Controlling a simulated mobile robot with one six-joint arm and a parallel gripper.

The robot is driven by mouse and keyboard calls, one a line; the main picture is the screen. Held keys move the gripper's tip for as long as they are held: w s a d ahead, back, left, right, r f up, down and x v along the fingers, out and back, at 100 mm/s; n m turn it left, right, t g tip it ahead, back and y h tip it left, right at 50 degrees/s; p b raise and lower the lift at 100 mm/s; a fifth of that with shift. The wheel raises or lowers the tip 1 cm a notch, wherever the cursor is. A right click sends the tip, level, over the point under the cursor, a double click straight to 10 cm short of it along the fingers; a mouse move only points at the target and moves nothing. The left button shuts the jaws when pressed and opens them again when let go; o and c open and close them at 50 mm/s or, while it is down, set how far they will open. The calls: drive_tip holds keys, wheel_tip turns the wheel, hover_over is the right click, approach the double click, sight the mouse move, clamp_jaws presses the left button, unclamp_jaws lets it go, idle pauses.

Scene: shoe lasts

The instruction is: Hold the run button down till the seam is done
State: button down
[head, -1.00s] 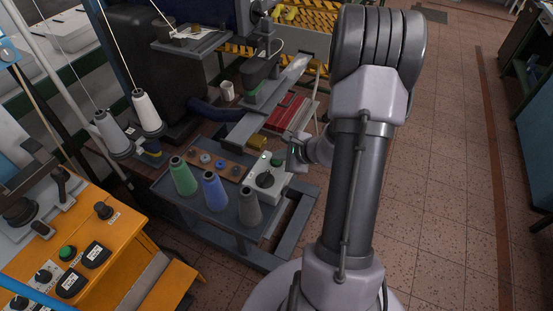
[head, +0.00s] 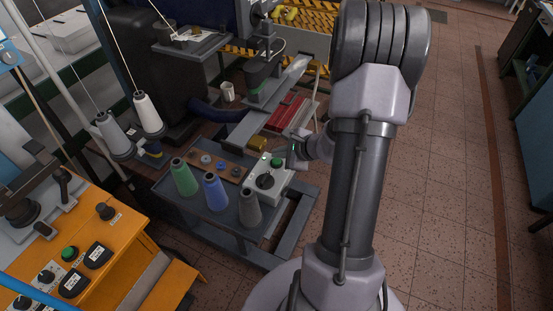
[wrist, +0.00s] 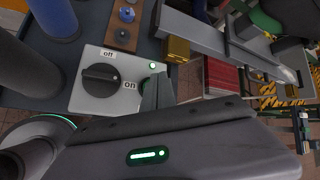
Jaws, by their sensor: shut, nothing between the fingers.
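A white control box (head: 262,182) stands on the grey bench, with a green button (head: 277,162) at its far right. A small green lamp (wrist: 152,66) is lit near the box edge. My gripper (head: 293,158) is shut and empty, just right of the green button. In the wrist view the fingers (wrist: 157,93) hide most of the button's area; I cannot tell whether they touch it.
An orange panel (head: 125,235) with another green button is at lower left. Tiled floor at right is free.

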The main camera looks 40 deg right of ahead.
sight(279, 162)
drive_tip(key=shift+r+p, duration=1.65)
drive_tip(key=shift+r, duration=0.9)
drive_tip(key=shift+f, duration=0.1)
